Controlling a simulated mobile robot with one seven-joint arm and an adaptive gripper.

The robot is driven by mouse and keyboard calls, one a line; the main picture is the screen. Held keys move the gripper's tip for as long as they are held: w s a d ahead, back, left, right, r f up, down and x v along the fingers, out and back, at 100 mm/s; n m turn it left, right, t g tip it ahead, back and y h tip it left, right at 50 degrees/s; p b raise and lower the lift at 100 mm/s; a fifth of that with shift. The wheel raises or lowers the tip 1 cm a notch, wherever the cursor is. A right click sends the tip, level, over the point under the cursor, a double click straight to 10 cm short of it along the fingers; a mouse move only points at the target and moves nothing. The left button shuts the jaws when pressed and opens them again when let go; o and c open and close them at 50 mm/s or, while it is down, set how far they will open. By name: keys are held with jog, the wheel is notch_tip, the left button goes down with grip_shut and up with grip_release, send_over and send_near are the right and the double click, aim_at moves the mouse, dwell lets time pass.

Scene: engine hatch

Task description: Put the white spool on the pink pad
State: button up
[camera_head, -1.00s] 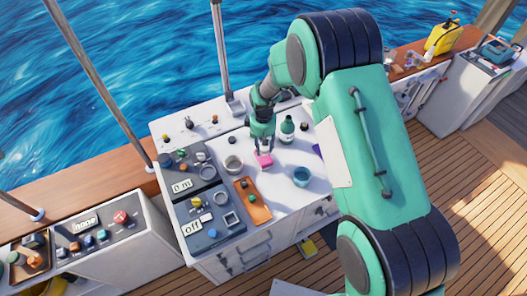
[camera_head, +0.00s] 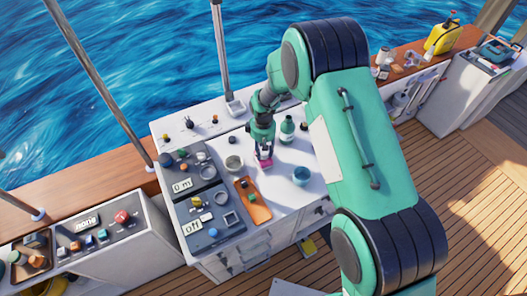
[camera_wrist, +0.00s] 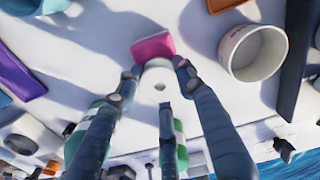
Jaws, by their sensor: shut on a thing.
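The white spool (camera_wrist: 157,78), with a hole in its end, is held between the fingers of my gripper (camera_wrist: 158,88) in the wrist view. The pink pad (camera_wrist: 154,46) shows just beyond the spool, which covers part of it. In the head view my gripper (camera_head: 264,154) points down at the pink pad (camera_head: 265,163) on the white counter, and the fingers hide part of the pad. The spool is at or just above the pad; I cannot tell whether they touch.
A white cup (camera_head: 233,163) stands left of the pad and also shows close by in the wrist view (camera_wrist: 253,52). A teal bowl (camera_head: 301,175) is to the right, a green bottle (camera_head: 287,128) behind right. An orange tray (camera_head: 256,210) lies in front. Bare counter lies between.

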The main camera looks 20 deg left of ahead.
jog(key=shift+f, duration=0.1)
jog(key=o, duration=1.1)
jog(key=shift+o, duration=0.2)
notch_tip(320, 180, up, 12)
jog(key=b, duration=0.1)
dwell(0.5)
